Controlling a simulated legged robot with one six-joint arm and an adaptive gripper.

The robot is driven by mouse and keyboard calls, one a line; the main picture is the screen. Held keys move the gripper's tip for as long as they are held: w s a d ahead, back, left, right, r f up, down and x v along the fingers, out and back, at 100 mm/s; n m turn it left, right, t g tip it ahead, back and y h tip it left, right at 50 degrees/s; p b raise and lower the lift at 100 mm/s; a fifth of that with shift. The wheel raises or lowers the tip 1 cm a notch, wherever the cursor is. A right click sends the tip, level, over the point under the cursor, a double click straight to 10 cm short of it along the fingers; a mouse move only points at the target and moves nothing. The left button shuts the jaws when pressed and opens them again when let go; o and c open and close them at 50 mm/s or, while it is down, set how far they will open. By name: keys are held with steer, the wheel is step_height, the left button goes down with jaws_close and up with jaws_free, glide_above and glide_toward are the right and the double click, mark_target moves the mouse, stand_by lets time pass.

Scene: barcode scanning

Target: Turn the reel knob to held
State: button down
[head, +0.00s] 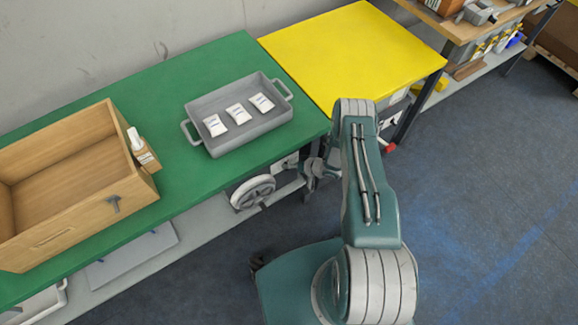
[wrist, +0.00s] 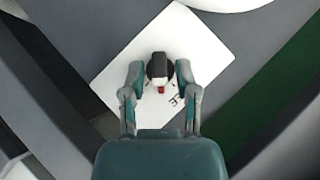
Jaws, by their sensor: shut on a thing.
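The reel knob (wrist: 158,68) is a dark round knob with a pale grip and a red mark at its lower edge. It sits on a white label plate (wrist: 207,45) in the wrist view. Dark lettering beside the knob is partly hidden and too small to read surely. My gripper (wrist: 159,76) has one finger on each side of the knob and is shut on it. In the head view my gripper (head: 313,172) is low at the green table's front edge, mostly behind my arm. The knob is hidden there.
A grey reel wheel (head: 252,192) hangs under the green table (head: 225,60). On the table are a grey tray (head: 214,145) with white packets and a wooden crate (head: 80,150). A yellow table (head: 350,45) adjoins. Open floor (head: 490,190) lies right.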

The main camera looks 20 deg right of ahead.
steer(key=y, duration=0.1)
steer(key=m+y, duration=0.2)
steer(key=shift+w+d+f, duration=0.1)
steer(key=shift+d+f, duration=0.15)
steer(key=shift+f+m+t+y, duration=0.15)
steer(key=shift+m+t+y, duration=0.05)
steer(key=shift+m+y, duration=0.7)
steer(key=shift+f+m+t+y, duration=0.1)
steer(key=shift+m+t+y, duration=0.1)
steer(key=shift+m+y, duration=0.65)
steer(key=c, duration=0.7)
jaws_free()
steer(key=shift+d, duration=0.1)
steer(key=v, duration=0.7)
steer(key=shift+d+f, duration=0.25)
